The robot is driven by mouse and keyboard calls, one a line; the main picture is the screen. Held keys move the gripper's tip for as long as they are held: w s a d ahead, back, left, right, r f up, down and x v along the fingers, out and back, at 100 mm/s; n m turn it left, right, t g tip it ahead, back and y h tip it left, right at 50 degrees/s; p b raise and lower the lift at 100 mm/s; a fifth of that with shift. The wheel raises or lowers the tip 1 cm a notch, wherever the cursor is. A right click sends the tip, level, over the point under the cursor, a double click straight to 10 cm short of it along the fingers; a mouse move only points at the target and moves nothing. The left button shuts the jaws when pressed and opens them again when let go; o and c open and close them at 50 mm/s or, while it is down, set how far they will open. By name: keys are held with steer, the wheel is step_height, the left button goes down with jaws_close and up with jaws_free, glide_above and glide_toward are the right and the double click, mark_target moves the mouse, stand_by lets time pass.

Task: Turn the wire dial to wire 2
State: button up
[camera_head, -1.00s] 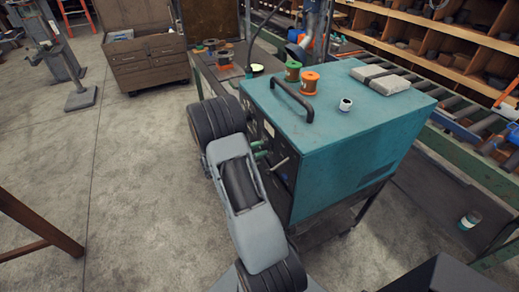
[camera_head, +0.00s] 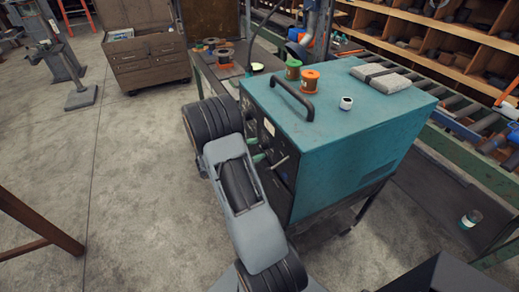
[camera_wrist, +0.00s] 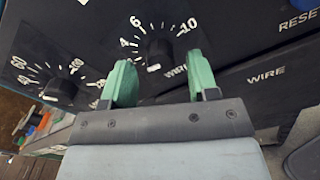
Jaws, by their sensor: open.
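The wire dial (camera_wrist: 160,52) is a dark round knob on the black panel, with white numbers around it, 4 to 10 readable. A white mark shows at the knob's lower edge, pointing down-left in the wrist view. In the head view my gripper (camera_head: 256,157) faces the front panel of the teal machine (camera_head: 345,135), and the dial is not clear there.
A second dial (camera_wrist: 60,90) sits left of the wire dial in the wrist view. Open floor lies left.

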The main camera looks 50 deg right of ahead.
steer(key=b+v, duration=0.2)
steer(key=v, duration=1)
steer(key=shift+a+f, duration=0.1)
steer(key=shift+a, duration=0.05)
steer(key=shift+w, duration=0.1)
steer(key=s+a+f+m+t+y, duration=0.1)
steer(key=s+a+f+m+y, duration=0.35)
steer(key=s+a+y, duration=0.35)
steer(key=s+a+r+m+t+y, duration=0.3)
steer(key=a+r+t+y, duration=0.5)
steer(key=r, duration=0.4)
steer(key=shift+a+r+m+t+y, duration=0.15)
steer(key=shift+a+m+t+y, duration=0.15)
steer(key=shift+a+m+t, duration=0.45)
steer(key=shift+a, duration=0.2)
